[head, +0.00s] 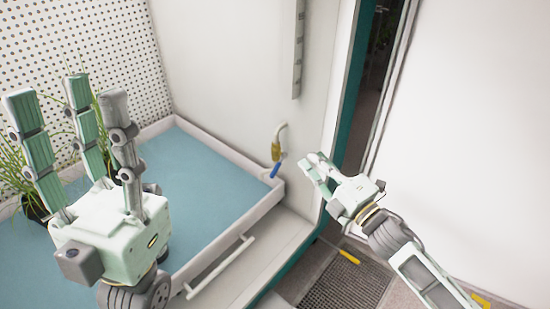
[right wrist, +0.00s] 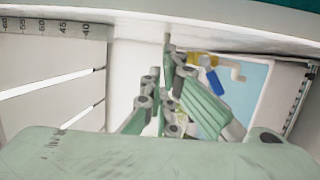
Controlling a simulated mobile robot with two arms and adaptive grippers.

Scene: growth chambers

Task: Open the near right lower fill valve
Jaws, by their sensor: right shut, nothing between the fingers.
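The fill valve is a small brass fitting (head: 277,147) on the white chamber wall, just above the right corner of the blue tray. Its blue lever (head: 276,169) hangs downward and slants to the left. In the right wrist view, the brass body (right wrist: 202,59) and blue lever (right wrist: 213,82) show beyond my fingers. My right gripper (head: 315,165) is shut and empty, to the right of the lever and apart from it in the head view. Its fingers (right wrist: 180,105) also show in the right wrist view. My left gripper (head: 70,103) is open and empty, fingers pointing up.
The blue tray (head: 205,178) has a white rim and a white bar handle (head: 220,267) in front. Green plants (head: 15,160) stand at the left, partly behind my left gripper. A teal door frame (head: 336,150) is close to my right gripper. A grey strip (head: 298,50) hangs on the wall.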

